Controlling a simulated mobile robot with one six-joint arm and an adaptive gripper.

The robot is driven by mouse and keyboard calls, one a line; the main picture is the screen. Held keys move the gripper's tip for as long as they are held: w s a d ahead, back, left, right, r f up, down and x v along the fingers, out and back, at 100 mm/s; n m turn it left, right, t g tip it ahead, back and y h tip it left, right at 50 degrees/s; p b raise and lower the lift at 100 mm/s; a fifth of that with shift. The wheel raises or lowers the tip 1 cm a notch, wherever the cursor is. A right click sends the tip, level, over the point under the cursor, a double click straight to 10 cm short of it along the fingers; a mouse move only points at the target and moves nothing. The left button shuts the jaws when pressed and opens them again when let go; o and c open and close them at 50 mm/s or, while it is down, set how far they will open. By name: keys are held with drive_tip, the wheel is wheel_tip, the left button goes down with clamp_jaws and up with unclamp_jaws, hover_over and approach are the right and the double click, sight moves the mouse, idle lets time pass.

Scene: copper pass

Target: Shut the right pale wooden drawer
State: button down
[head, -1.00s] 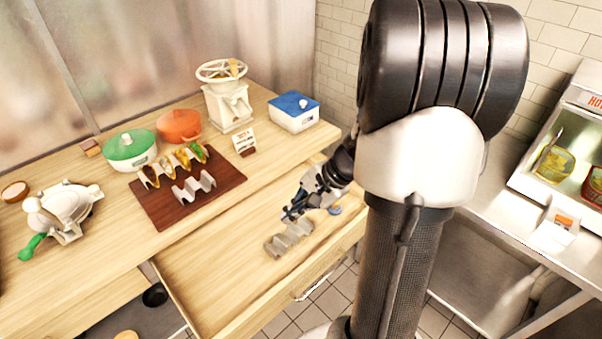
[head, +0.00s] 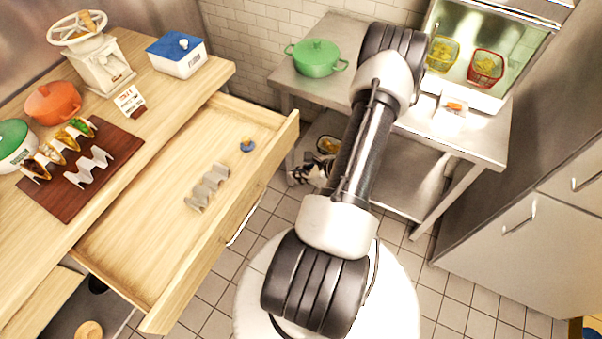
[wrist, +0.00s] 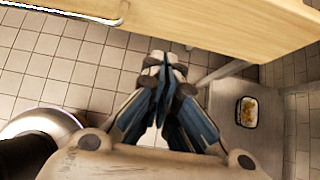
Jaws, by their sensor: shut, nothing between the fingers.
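The right pale wooden drawer (head: 130,249) is pulled far out from under the counter in the head view. A wavy metal taco holder (head: 208,187) and a small blue round item (head: 248,145) lie inside it. Its front carries a metal bar handle (head: 245,216). My gripper (head: 303,178) is outside the drawer, beyond the right end of its front, and partly hidden by my arm. In the wrist view my gripper (wrist: 164,62) is shut and empty, with the drawer front (wrist: 215,28) just above and apart from the fingertips.
The counter holds a wooden board (head: 66,205) with tacos, an orange pot (head: 52,104), a white press (head: 100,62) and a blue-lidded box (head: 176,54). A metal table (head: 330,30) with a green pot (head: 317,57) stands behind my gripper. Tiled floor (head: 455,300) is clear at right.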

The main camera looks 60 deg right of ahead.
sight(269, 174)
drive_tip(key=w+f, duration=0.1)
drive_tip(key=w, duration=0.1)
drive_tip(key=w+f+b, duration=0.1)
drive_tip(key=w, duration=0.2)
drive_tip(key=w+f, duration=0.2)
drive_tip(key=w, duration=0.1)
drive_tip(key=shift+w+b, duration=0.15)
drive_tip(key=shift+b, duration=0.15)
